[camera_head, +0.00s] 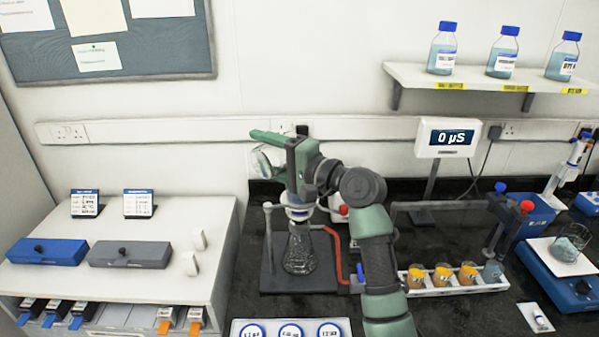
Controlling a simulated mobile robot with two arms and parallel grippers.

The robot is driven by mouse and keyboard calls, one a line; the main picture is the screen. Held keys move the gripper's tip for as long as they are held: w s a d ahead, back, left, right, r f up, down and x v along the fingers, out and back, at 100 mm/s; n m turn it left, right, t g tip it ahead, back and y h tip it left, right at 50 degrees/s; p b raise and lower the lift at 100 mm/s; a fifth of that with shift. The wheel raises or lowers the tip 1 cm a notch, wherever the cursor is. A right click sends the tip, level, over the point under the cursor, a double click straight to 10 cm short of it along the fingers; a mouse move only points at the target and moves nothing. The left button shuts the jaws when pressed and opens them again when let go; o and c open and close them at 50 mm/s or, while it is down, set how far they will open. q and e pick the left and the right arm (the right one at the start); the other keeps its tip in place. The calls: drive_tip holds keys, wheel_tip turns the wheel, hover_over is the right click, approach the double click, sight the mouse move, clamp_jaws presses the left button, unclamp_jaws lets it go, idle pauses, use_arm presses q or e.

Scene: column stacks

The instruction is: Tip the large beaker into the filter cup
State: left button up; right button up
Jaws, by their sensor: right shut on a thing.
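My right gripper (270,155) is shut on the large beaker (261,163), a clear glass vessel mostly hidden behind the gripper. The beaker looks tilted and is held above the filter cup (297,211). The filter cup sits on top of a clear conical flask (300,251) in a stand with a dark base. My right forearm and wrist hide part of the space to the right of the cup. I cannot tell whether liquid is leaving the beaker. My left gripper is not in view.
A red hose (337,255) runs beside the flask. A white rack (455,287) of small orange-filled cups stands right, near a meter reading 0 µS (451,138). A white tray (291,324) with round lidded pots is in front. A scale (565,272) bears another beaker.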

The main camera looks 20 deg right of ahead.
sight(258, 166)
drive_tip(key=shift+s+a+f+n+b, duration=0.15)
drive_tip(key=shift+a+f+n+b, duration=0.1)
drive_tip(key=shift+f+n+b, duration=0.3)
drive_tip(key=shift+s+a+f+n+b, duration=0.2)
drive_tip(key=shift+f+n+b, duration=0.15)
drive_tip(key=shift+n+b, duration=0.25)
drive_tip(key=shift+a+r+n+h+p, duration=0.25)
drive_tip(key=shift+n+p, duration=0.25)
drive_tip(key=shift+n, duration=0.25)
drive_tip(key=n, duration=0.1)
drive_tip(key=r+n+h+p, duration=0.1)
drive_tip(key=n, duration=0.1)
drive_tip(key=shift+d+r+n, duration=0.1)
drive_tip(key=shift+d+n, duration=0.1)
drive_tip(key=shift+n, duration=0.1)
drive_tip(key=n, duration=0.1)
drive_tip(key=f+n, duration=0.2)
drive_tip(key=shift+s+a, duration=0.3)
wheel_tip(258, 166, down, 6)
drive_tip(key=s+a+n+h, duration=0.1)
drive_tip(key=a+n, duration=0.1)
drive_tip(key=n, duration=0.3)
drive_tip(key=shift+a+h+b, duration=0.2)
drive_tip(key=shift+h+b, duration=0.15)
drive_tip(key=shift+b, duration=0.1)
